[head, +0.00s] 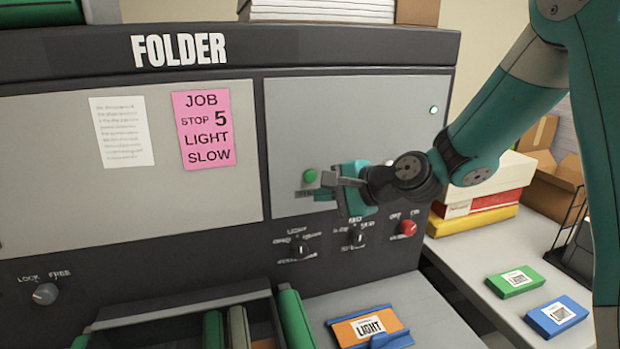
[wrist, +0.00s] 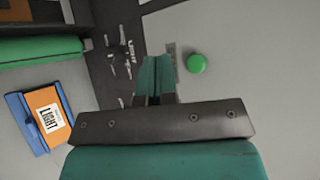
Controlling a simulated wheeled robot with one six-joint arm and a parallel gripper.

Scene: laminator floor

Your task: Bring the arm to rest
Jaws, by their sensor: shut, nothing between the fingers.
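My gripper (head: 326,190) is in front of the folder's grey panel (head: 345,110), beside the green button (head: 311,176). Its fingers are shut with nothing between them. In the wrist view my gripper (wrist: 155,75) shows its two teal fingers together, with the green button (wrist: 196,63) just to their right, apart from them in the picture. I cannot tell whether the fingertips touch the panel. My arm reaches in from the upper right in the head view.
Below the panel are two dark knobs (head: 299,249) (head: 358,238) and a red knob (head: 407,228). An orange LIGHT card (head: 362,327) lies in a blue holder on the folder's ledge. Green (head: 514,281) and blue (head: 556,317) packs lie on the right table, near stacked boxes (head: 482,190).

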